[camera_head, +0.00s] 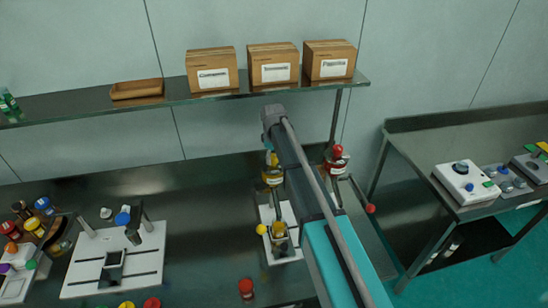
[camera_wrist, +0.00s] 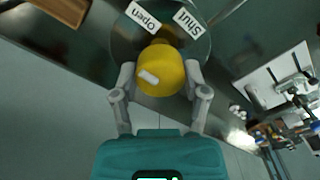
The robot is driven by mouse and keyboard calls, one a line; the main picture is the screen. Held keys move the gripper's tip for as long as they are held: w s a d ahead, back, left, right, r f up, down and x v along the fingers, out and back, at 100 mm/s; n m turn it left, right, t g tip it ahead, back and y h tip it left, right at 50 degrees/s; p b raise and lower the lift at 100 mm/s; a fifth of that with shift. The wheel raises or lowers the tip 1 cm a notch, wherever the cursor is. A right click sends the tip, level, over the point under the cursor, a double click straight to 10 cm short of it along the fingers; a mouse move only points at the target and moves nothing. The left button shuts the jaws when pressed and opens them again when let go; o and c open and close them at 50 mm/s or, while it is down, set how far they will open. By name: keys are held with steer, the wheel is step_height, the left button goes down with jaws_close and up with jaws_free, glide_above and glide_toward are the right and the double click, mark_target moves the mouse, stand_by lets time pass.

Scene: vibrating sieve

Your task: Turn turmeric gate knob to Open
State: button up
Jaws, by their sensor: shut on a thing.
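The yellow turmeric gate knob (camera_wrist: 161,70) is between the two fingers of my gripper (camera_wrist: 160,80) in the wrist view, with a finger against each side. The gripper is shut on it. A white mark shows on the knob's lower left face. Behind the knob are two white labels, an "Open" label (camera_wrist: 145,16) on the left and a "Shut" label (camera_wrist: 188,23) on the right, both upside down. In the head view the yellow turmeric dispenser (camera_head: 271,177) stands under the shelf, partly hidden by my arm. My fingers cannot be made out there.
A red dispenser (camera_head: 336,163) stands close to the right of my arm. A shelf (camera_head: 225,97) with several boxes runs above. A white sieve base (camera_head: 283,257) with a yellow ball handle (camera_head: 262,229) is below. Jars and another white base (camera_head: 75,285) occupy the left.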

stand_by(0.5)
steer(key=o, duration=1.2)
steer(key=shift+c, duration=0.2)
steer(key=s+d+f+m+b, duration=0.4)
steer(key=s+d+m, duration=0.2)
steer(key=s+d, duration=0.5)
steer(key=s+d+f+m+b, duration=0.4)
steer(key=s+d+m, duration=0.2)
steer(key=s+d, duration=0.6)
steer(key=s, duration=0.3)
steer(key=shift+d+f+b, duration=0.25)
steer(key=shift+f+b, duration=0.05)
